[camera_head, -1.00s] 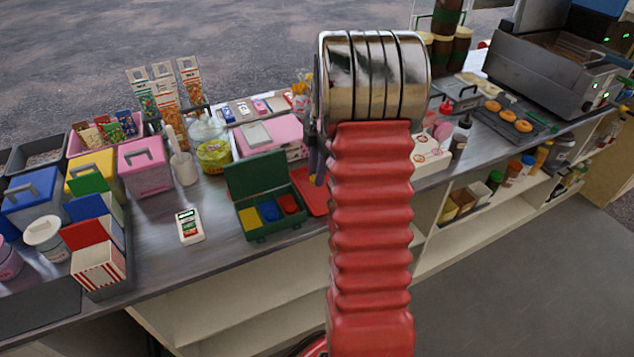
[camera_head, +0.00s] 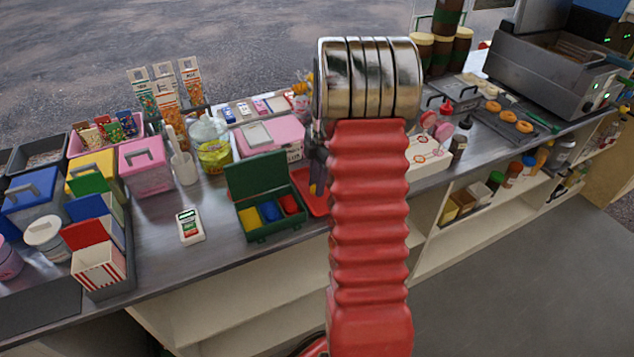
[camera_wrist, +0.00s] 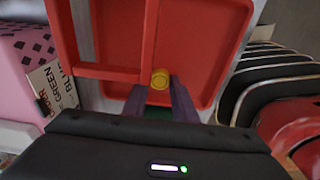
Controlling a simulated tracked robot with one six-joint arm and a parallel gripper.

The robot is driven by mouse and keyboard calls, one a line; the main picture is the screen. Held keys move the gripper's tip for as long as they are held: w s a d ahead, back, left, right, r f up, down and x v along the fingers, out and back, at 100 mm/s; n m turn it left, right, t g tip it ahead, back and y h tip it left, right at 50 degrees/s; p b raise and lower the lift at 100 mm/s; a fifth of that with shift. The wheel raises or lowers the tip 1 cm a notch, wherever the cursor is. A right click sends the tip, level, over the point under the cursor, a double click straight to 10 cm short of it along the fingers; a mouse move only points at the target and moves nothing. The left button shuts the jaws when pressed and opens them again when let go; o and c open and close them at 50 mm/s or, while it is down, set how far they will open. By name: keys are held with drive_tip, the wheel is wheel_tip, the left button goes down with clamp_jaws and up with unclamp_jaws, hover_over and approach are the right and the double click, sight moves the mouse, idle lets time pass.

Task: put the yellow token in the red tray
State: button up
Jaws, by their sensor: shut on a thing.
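In the wrist view the round yellow token (camera_wrist: 160,78) sits between the fingertips of my gripper (camera_wrist: 158,92), which is shut on it. Behind and below the token lies the red tray (camera_wrist: 205,45), with raised walls and inner dividers. The token shows against the tray near a divider; how far it is above the floor I cannot tell. In the head view my arm hides most of the red tray (camera_head: 312,190); only its left part shows. The gripper (camera_head: 317,185) is partly seen there, pointing down at the tray, and the token is hidden.
A green box (camera_head: 262,232) with an open lid and yellow, blue and red compartments stands left of the tray. A pink box (camera_head: 275,138) is behind it. A white box (camera_head: 428,155) stands to the right. Bare counter (camera_head: 160,228) lies around the card reader (camera_head: 190,226).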

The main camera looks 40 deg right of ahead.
drive_tip(key=o, duration=1)
drive_tip(key=r, duration=0.4)
drive_tip(key=d+r, duration=0.1)
drive_tip(key=r, duration=0.7)
drive_tip(key=shift+s+d, duration=0.2)
drive_tip(key=shift+a, duration=0.1)
